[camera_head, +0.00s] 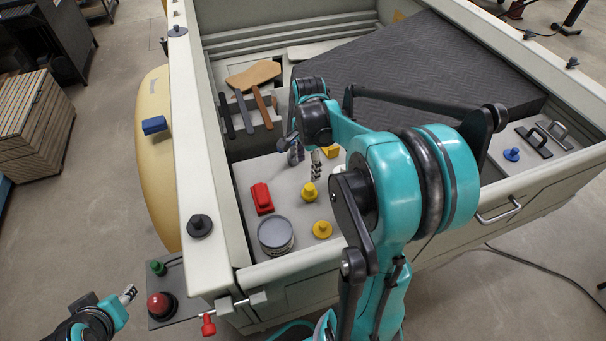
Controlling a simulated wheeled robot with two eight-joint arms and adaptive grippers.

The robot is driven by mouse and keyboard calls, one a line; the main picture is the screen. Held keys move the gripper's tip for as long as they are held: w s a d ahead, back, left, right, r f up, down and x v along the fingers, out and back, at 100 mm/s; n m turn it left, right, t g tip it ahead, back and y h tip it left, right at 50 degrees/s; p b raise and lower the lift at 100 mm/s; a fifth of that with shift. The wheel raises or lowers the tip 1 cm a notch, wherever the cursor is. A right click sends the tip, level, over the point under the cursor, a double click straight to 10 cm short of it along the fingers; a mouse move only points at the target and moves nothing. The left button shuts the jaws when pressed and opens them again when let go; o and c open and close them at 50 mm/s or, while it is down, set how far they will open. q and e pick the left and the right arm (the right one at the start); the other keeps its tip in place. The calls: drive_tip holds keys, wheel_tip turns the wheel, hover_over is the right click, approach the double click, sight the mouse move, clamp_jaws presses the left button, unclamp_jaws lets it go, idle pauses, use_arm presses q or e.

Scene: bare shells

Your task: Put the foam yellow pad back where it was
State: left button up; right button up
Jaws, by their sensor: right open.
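A small yellow block (330,151), which looks like the foam yellow pad, is in the shallow tray area of the pale bin, just right of my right gripper's ribbed finger. The arm hides part of its surroundings. My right gripper (305,160) is open and points down over this area, with nothing visible between its fingers. I cannot tell whether a finger touches the block. My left gripper (128,293) is low at the left, outside the bin, far from the block. Its fingers are small and seen edge-on, so their opening is unclear.
The tray floor (288,184) holds a red block (262,198), a round grey tin (275,235) and yellow knobs (322,229). Tools with wooden handles (263,106) lie behind. A dark ribbed slab (400,65) fills the back right. The bin's pale left wall (184,130) stands high.

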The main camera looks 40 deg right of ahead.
drive_tip(key=s+a+r+n+t, duration=0.2)
drive_tip(key=s+a+n+t, duration=0.1)
drive_tip(key=a+n, duration=0.6)
drive_tip(key=s+a+r+n+t, duration=0.3)
drive_tip(key=s+a+n+t, duration=0.1)
drive_tip(key=a+n, duration=0.5)
drive_tip(key=shift+s+a+n, duration=0.35)
drive_tip(key=shift+s+n, duration=0.35)
drive_tip(key=shift+n, duration=0.1)
